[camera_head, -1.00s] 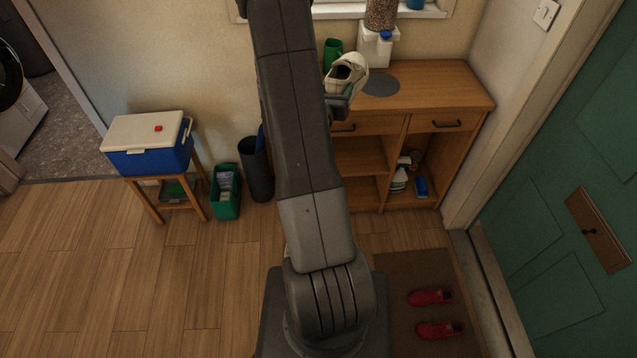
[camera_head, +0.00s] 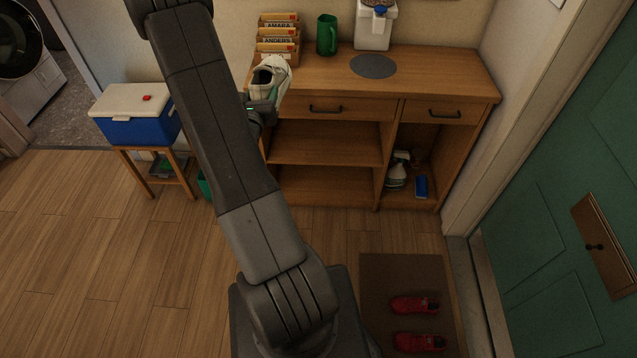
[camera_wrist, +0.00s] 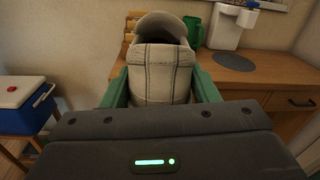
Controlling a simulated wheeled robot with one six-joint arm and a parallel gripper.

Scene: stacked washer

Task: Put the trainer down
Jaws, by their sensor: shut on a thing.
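The trainer (camera_head: 269,79) is off-white and shows in the head view at the left end of the wooden sideboard top, in front of a letter rack. In the wrist view the trainer (camera_wrist: 162,75) is upright, with its opening facing up and its heel toward me. My gripper (camera_head: 262,103) is shut on it, with green fingers on both sides of the shoe in the wrist view. I cannot tell whether the sole touches the sideboard (camera_head: 330,78).
The letter rack (camera_head: 279,38), a green mug (camera_head: 327,35), a white dispenser (camera_head: 375,25) and a grey round mat (camera_head: 373,66) occupy the sideboard top. Its right part is clear. A blue cool box (camera_head: 139,116) stands left. Red shoes (camera_head: 415,306) lie on a doormat (camera_head: 388,270).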

